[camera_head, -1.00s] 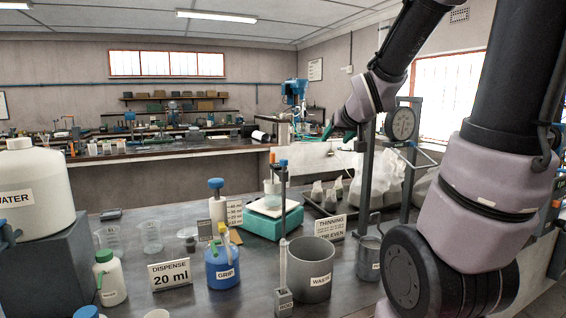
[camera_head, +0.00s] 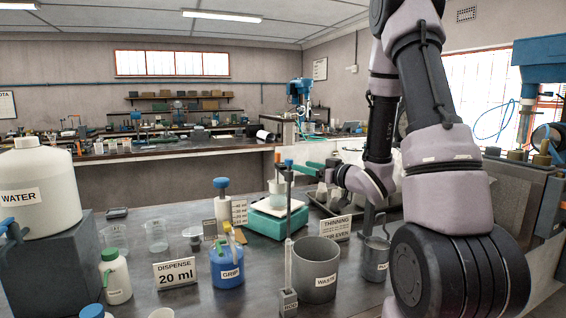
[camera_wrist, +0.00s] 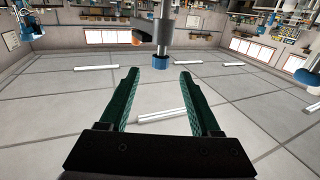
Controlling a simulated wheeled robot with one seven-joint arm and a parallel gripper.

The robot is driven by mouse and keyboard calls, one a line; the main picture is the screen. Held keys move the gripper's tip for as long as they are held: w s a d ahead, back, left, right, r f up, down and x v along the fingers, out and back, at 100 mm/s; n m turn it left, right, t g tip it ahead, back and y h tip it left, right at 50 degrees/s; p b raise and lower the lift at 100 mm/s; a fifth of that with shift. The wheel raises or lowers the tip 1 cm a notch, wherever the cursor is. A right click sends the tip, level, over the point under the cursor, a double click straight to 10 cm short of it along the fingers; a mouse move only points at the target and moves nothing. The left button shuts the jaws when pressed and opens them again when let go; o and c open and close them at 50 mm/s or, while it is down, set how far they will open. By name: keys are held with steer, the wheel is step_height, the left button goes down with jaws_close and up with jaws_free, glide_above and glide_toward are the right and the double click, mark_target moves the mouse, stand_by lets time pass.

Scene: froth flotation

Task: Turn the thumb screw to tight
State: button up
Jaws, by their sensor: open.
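An upright metal rod with a blue cap (camera_head: 288,163) stands behind the waste beaker. A small orange knob (camera_head: 277,154), which looks like the thumb screw, sits at the left of the rod near its top. In the wrist view the orange knob (camera_wrist: 138,37) shows left of the rod (camera_wrist: 162,38), past my fingertips. My gripper (camera_head: 300,167) is at the height of the rod's top, just right of it. In the wrist view my gripper (camera_wrist: 160,73) is open and empty, with green fingers on either side of the blue-capped end. Any tightness mark is too small to read.
A grey waste beaker (camera_head: 316,280) and a blue bottle (camera_head: 227,268) stand near the rod's foot. A teal balance (camera_head: 268,226) with a beaker is close behind. A thinning sign (camera_head: 335,228) and a metal jug (camera_head: 375,262) are at right.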

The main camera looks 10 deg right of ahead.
mark_target(289, 162)
steer(key=x, duration=1)
steer(key=shift+w+a, duration=0.25)
jaws_close()
